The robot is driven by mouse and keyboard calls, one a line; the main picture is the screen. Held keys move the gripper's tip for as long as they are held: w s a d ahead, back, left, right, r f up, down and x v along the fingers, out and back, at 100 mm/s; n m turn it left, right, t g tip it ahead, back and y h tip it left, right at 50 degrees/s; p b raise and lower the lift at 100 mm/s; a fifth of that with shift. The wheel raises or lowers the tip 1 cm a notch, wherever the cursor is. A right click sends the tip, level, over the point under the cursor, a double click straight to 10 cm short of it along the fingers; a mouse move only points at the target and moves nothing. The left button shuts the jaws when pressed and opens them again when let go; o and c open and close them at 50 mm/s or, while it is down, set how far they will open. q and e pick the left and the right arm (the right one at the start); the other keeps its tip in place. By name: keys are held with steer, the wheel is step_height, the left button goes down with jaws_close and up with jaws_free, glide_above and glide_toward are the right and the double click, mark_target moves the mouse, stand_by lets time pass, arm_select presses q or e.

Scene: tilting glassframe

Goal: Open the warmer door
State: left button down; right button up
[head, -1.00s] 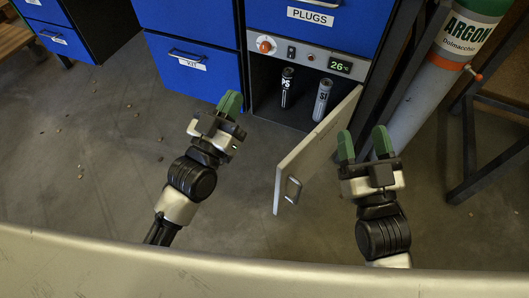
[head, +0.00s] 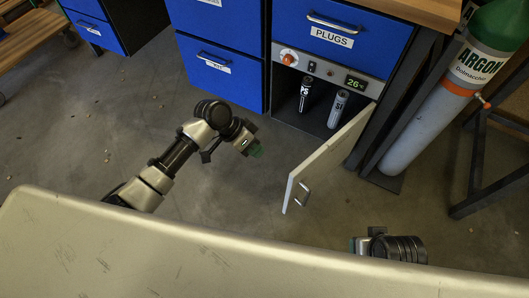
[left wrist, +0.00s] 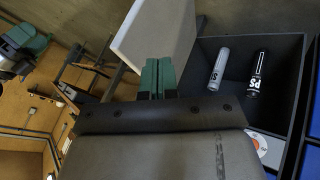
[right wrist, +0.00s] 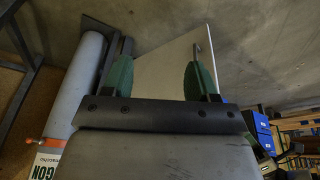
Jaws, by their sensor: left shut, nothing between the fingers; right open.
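The warmer door (head: 330,157) is a pale panel, swung well open from its right side. Its metal handle (head: 303,194) is near the free edge. Inside the dark warmer compartment (head: 289,108) stand two tubes, one black (head: 305,94) and one grey (head: 338,108). My left gripper (head: 256,150) is shut and empty, left of the door and apart from it in the head view. In the left wrist view its fingers (left wrist: 158,76) are together, with the door (left wrist: 152,32) beyond. My right gripper (right wrist: 158,78) is open and empty, with the door (right wrist: 165,68) behind its fingers.
The warmer's panel has an orange-white knob (head: 289,57) and a 26° display (head: 356,83). Blue drawers (head: 222,75) stand left of it. An argon cylinder (head: 425,130) and a dark metal stand (head: 478,150) are at the right. Open floor lies left of the door.

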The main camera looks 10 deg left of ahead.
arm_select(q)
steer(key=s+d+f+b, duration=0.2)
steer(key=d+f, duration=0.4)
steer(key=d, duration=0.2)
steer(key=shift+s+f, duration=0.15)
steer(key=shift+f, duration=0.2)
arm_select(e)
steer(key=shift+s+v, duration=0.2)
steer(key=shift+v, duration=1.8)
arm_select(q)
steer(key=shift+d, duration=0.1)
arm_select(e)
steer(key=shift+d, duration=0.1)
